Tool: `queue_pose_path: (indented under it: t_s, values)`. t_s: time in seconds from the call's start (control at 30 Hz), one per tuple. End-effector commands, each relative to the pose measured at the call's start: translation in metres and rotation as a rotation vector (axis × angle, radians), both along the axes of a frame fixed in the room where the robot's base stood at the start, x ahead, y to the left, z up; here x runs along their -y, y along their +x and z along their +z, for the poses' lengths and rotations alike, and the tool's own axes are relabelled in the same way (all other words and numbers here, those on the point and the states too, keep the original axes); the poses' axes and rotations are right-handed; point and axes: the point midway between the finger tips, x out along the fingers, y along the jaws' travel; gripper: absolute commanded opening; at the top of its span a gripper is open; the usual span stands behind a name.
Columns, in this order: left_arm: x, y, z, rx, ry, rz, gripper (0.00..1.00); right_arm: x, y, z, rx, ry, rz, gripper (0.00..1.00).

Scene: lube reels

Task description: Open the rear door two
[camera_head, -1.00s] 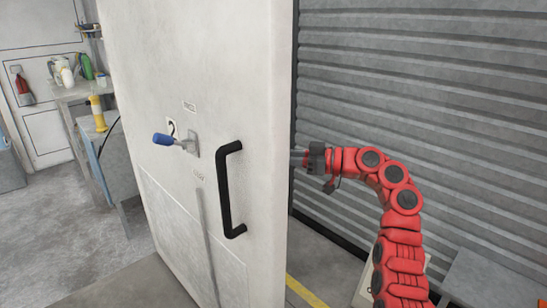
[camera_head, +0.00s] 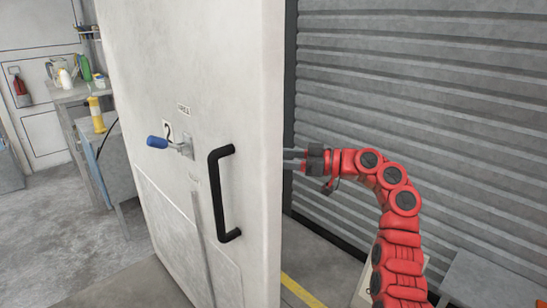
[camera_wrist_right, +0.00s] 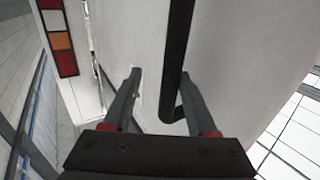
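The white door with label 2 (camera_head: 262,60) stands in the middle of the head view. It carries a blue-handled latch (camera_head: 158,142) and a black bar handle (camera_head: 218,195). My right gripper (camera_head: 290,160) comes in from the right, and its fingertips go out of sight behind the door's right edge. In the right wrist view its two fingers (camera_wrist_right: 160,80) are apart, with a black bar (camera_wrist_right: 180,50) running between them in front of a white surface. I cannot tell whether either finger touches the bar. My left gripper is not in view.
A grey corrugated wall (camera_head: 430,90) is behind my right arm. A workbench (camera_head: 62,95) with bottles stands at the far left, with open floor (camera_head: 65,235) before it. A yellow line (camera_head: 302,292) crosses the floor at lower right. Red and orange lights (camera_wrist_right: 61,42) show in the wrist view.

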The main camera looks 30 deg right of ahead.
Motion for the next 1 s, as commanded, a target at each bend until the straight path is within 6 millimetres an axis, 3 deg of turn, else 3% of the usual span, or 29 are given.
queue_pose_path:
  t_s: [0.23, 0.7, 1.0]
  values:
    - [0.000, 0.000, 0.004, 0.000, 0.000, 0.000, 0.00, 0.025, -0.018, 0.001, -0.001, 0.001, -0.008, 0.57]
    - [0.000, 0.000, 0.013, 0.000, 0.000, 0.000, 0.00, 0.114, -0.093, 0.001, -0.002, 0.003, -0.004, 0.57]
    - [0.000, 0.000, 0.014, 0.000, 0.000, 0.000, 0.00, 0.134, -0.111, 0.000, 0.001, -0.001, 0.001, 0.57]
